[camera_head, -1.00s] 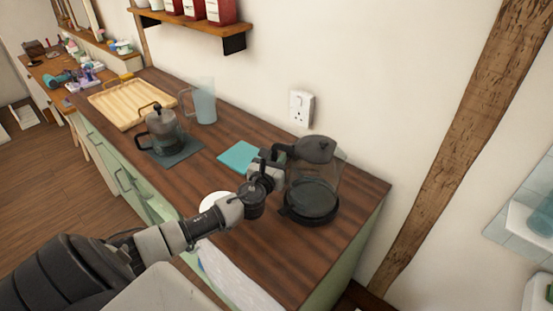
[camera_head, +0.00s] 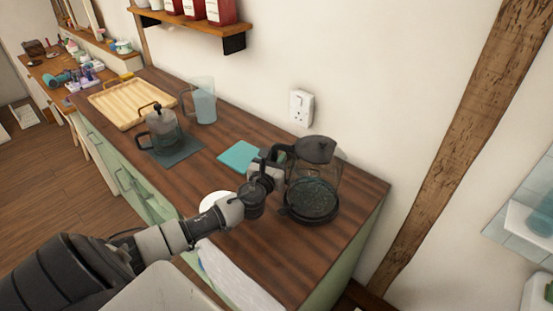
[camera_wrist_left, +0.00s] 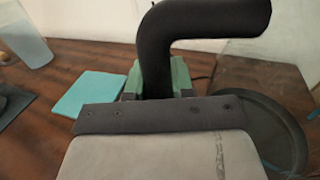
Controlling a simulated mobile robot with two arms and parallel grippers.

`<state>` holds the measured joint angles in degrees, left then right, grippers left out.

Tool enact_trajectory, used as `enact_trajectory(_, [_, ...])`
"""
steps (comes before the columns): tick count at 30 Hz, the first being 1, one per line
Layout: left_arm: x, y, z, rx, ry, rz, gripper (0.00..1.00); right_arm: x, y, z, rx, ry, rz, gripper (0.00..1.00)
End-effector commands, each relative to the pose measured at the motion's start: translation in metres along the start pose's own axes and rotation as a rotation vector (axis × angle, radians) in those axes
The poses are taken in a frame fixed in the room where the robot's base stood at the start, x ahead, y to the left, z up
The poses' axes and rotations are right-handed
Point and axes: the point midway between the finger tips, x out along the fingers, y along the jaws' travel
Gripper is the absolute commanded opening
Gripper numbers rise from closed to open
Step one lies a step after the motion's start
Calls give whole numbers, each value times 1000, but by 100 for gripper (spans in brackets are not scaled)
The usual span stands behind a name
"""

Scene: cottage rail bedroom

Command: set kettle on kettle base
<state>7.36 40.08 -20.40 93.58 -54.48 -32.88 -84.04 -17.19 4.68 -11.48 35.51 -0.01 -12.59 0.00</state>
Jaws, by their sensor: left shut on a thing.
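The kettle (camera_head: 327,177) is a clear glass jug with a dark lid and a black handle, upright near the counter's right end. Its black handle also shows large in the left wrist view (camera_wrist_left: 205,20). The black round kettle base (camera_head: 308,217) shows at and below the kettle's bottom, and the two overlap in the head view. I cannot tell whether they touch. My left gripper (camera_head: 270,165) is shut on the kettle's handle, on the kettle's left side. Its greenish fingers flank the handle in the wrist view. My right gripper is not in view.
On the wooden counter (camera_head: 265,235) are a teal mat (camera_head: 238,156), a French press (camera_head: 163,130) on a dark mat, a pitcher (camera_head: 204,108) and a wooden tray (camera_head: 105,106). A white round thing (camera_head: 212,201) lies by my arm. A wall socket (camera_head: 301,107) is behind.

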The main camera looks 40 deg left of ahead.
Motion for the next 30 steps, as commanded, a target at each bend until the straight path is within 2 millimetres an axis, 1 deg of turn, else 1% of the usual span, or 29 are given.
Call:
enact_trajectory(1, [1, 0, 3, -5, -5, 0, 0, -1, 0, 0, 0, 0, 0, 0])
enact_trajectory(13, [0, 0, 2, -4, -5, 0, 0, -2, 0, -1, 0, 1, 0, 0])
enact_trajectory(30, [1, 0, -7, -4, -5, 0, 0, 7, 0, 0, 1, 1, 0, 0])
